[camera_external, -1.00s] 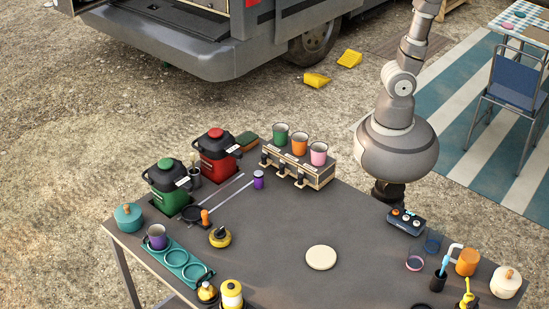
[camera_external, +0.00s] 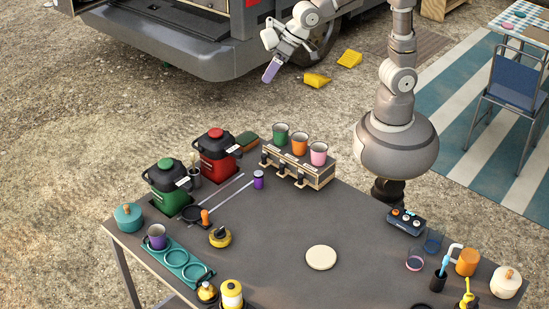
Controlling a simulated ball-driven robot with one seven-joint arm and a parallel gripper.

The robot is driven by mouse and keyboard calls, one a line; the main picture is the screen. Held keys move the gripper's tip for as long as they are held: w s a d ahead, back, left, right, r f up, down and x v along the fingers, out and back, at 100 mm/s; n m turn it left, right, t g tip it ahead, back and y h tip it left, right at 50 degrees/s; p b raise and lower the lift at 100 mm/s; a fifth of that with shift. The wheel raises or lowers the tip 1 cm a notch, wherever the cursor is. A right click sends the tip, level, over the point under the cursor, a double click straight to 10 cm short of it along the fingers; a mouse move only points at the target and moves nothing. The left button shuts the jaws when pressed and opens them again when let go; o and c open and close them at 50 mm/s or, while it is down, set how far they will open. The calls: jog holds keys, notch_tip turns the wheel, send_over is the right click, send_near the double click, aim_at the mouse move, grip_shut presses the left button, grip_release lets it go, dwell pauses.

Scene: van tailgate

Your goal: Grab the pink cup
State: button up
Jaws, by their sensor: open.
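The pink cup (camera_external: 319,153) stands upright at the right end of a wooden rack (camera_external: 312,180) at the back of the table. An orange cup (camera_external: 300,143) and a green cup (camera_external: 281,134) stand in the same row to its left. My gripper (camera_external: 271,71) hangs in the air above and behind the rack in the picture, tilted down and apart from every cup. It is open and shows nothing held. The fingers show almost edge-on, so the gap between them is hard to see.
A red dispenser (camera_external: 214,156) and a green dispenser (camera_external: 167,188) stand left of the rack. A purple canister (camera_external: 259,179) is in front of it. A control box (camera_external: 406,221) sits to the right. The table's middle is mostly clear around a pale disc (camera_external: 321,257).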

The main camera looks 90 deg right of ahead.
jog(key=s+a+f+g, duration=0.3)
jog(key=s+f, duration=0.2)
jog(key=f, duration=0.4)
jog(key=m+g+h+p, duration=0.1)
jog(key=m+g+h, duration=0.1)
jog(key=g, duration=0.1)
send_near(319, 148)
jog(key=w+a, duration=0.1)
jog(key=a, duration=0.1)
notch_tip(319, 148, down, 8)
jog(key=b, duration=0.3)
jog(key=shift+s+a+f, duration=0.1)
jog(key=shift+s+f, duration=0.05)
jog(key=shift+c, duration=0.4)
jog(key=c, duration=1)
